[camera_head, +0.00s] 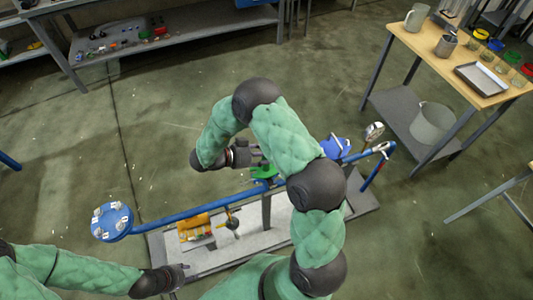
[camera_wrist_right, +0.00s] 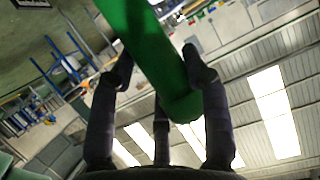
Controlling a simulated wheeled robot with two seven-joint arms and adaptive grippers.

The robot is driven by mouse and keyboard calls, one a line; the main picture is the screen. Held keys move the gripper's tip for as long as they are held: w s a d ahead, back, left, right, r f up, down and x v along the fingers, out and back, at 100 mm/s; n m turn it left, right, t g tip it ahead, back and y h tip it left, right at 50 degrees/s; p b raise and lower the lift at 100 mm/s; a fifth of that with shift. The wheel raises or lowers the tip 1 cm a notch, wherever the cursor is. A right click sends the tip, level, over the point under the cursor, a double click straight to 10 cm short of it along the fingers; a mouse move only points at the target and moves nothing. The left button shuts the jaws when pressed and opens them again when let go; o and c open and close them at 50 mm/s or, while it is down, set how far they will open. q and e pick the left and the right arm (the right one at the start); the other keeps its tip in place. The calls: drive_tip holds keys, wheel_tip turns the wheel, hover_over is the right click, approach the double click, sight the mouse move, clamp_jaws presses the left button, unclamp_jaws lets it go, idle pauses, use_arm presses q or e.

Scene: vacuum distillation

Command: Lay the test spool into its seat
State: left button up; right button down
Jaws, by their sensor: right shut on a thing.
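A green cylinder with a flared end, which looks like the test spool (camera_wrist_right: 158,55), lies between the fingers of my right gripper (camera_wrist_right: 160,68) in the right wrist view. The gripper is shut on it. In the head view my right gripper (camera_head: 248,154) is over the blue pipe rig (camera_head: 190,213), with green (camera_head: 263,172) showing just below it. My arm hides part of the rig, and I cannot make out the seat clearly. My left gripper (camera_head: 178,277) is low at the left, by the grey base plate, apart from the rig; its finger opening is unclear.
A blue round flange (camera_head: 112,222) ends the pipe at left. An orange part (camera_head: 195,227) sits on the grey base plate (camera_head: 215,257). A blue part (camera_head: 335,148) is at the rig's right. A wooden table (camera_head: 440,58) stands upper right, a shelf (camera_head: 170,45) upper left.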

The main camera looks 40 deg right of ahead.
drive_tip(key=shift+r+p, duration=0.15)
drive_tip(key=shift+p, duration=0.75)
idle(0.6)
drive_tip(key=shift+f, duration=0.85)
idle(0.5)
drive_tip(key=c, duration=0.5)
unclamp_jaws()
drive_tip(key=shift+f, duration=0.15)
drive_tip(key=v, duration=1.2)
